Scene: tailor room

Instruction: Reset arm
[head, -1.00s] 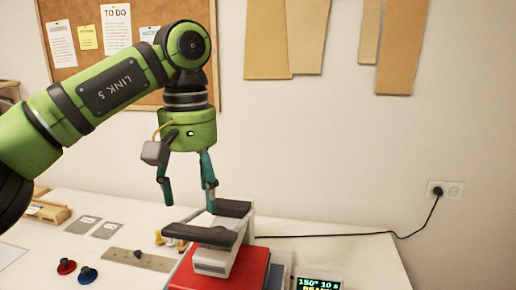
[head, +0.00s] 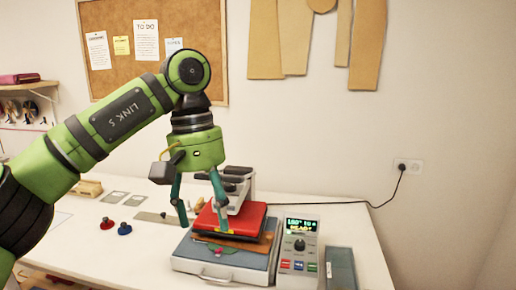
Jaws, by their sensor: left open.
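My left arm comes in from the left, and its gripper (head: 204,230) points down with its two teal fingers apart and empty. The gripper is in front of a heat press with a red upper plate (head: 257,215) and a grey lower base (head: 190,257). Brown and coloured material (head: 238,246) shows between the plate and the base. Whether the fingertips touch the press cannot be told. My right gripper is not in view.
A control box (head: 298,262) with a lit display stands right of the press, beside a grey flat item (head: 340,268). Red (head: 106,223) and blue (head: 124,228) knobbed pieces lie on the white table (head: 60,245). A cable runs to the wall socket (head: 407,167).

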